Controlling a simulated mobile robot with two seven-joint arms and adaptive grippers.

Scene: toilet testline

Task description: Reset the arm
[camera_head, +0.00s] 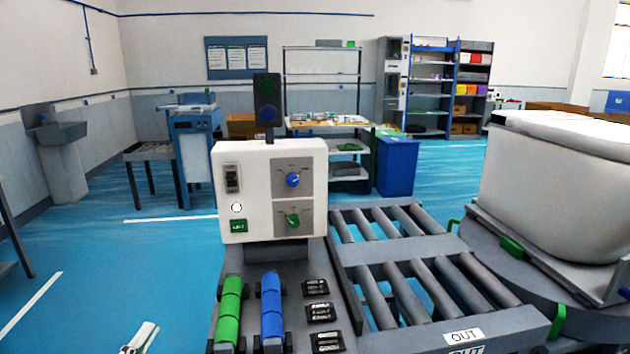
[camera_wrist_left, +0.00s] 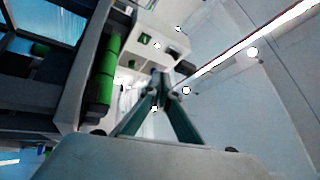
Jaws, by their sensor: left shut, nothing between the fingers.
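My left gripper (camera_head: 145,335) shows at the bottom edge of the head view, low and to the left of the control station, with only its light-coloured tip in the picture. In the left wrist view its two dark fingers (camera_wrist_left: 160,80) meet at the tips. It is shut and holds nothing. It is apart from the green cylinder (camera_head: 229,312), which also shows in the left wrist view (camera_wrist_left: 105,70). My right gripper is in neither view.
A white control box (camera_head: 258,172) with blue and green knobs stands on the station. A blue cylinder (camera_head: 271,300) lies beside the green one. Roller conveyors (camera_head: 400,235) and a white toilet-like body (camera_head: 550,190) are to the right. The blue floor (camera_head: 90,290) at left is open.

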